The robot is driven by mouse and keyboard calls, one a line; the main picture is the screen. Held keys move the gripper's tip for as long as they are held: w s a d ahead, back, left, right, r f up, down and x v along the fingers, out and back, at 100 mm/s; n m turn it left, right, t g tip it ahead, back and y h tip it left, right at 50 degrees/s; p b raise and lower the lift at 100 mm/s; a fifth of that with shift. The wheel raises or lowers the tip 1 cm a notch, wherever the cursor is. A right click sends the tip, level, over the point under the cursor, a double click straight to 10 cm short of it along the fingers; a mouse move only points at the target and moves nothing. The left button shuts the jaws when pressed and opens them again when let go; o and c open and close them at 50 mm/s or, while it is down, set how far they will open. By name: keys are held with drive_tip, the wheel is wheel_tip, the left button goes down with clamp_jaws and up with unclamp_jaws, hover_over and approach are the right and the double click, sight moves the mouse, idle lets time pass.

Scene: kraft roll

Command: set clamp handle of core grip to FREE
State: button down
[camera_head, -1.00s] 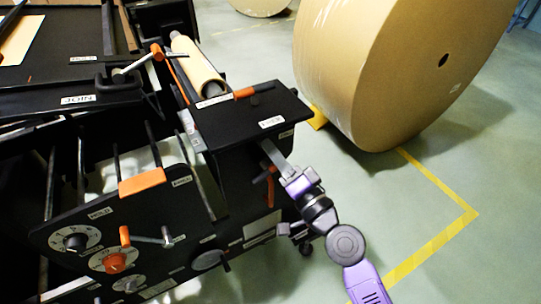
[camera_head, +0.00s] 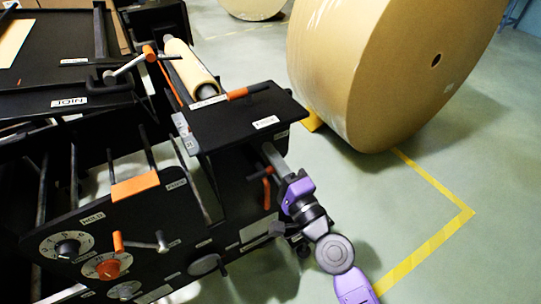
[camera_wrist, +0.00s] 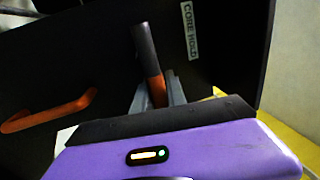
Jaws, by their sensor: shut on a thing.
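The clamp handle (camera_wrist: 157,88) shows in the wrist view as a lever with a dark upper end and an orange lower part. It stands between the two grey fingers of my gripper (camera_wrist: 156,95), which are shut on it. A white label reading CORE HOLD is on the dark panel to its right. In the head view my gripper (camera_head: 272,157) reaches the side of the black machine, under its flat top plate. The handle cannot be made out there. I cannot read a FREE mark in either view.
An orange pull handle (camera_wrist: 50,112) is on the panel left of my gripper. A large kraft roll (camera_head: 400,75) stands at the right. The dial panel (camera_head: 150,240) is at the lower left. Open green floor with a yellow line (camera_head: 425,240) lies at the lower right.

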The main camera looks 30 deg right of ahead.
drive_tip(key=shift+f, duration=0.15)
drive_tip(key=c, duration=1.3)
unclamp_jaws()
drive_tip(key=shift+c, duration=0.2)
drive_tip(key=s+f+b, duration=0.1)
drive_tip(key=s+b, duration=0.2)
drive_tip(key=s, duration=0.4)
drive_tip(key=shift+s+f, duration=0.2)
drive_tip(key=shift+s, duration=0.15)
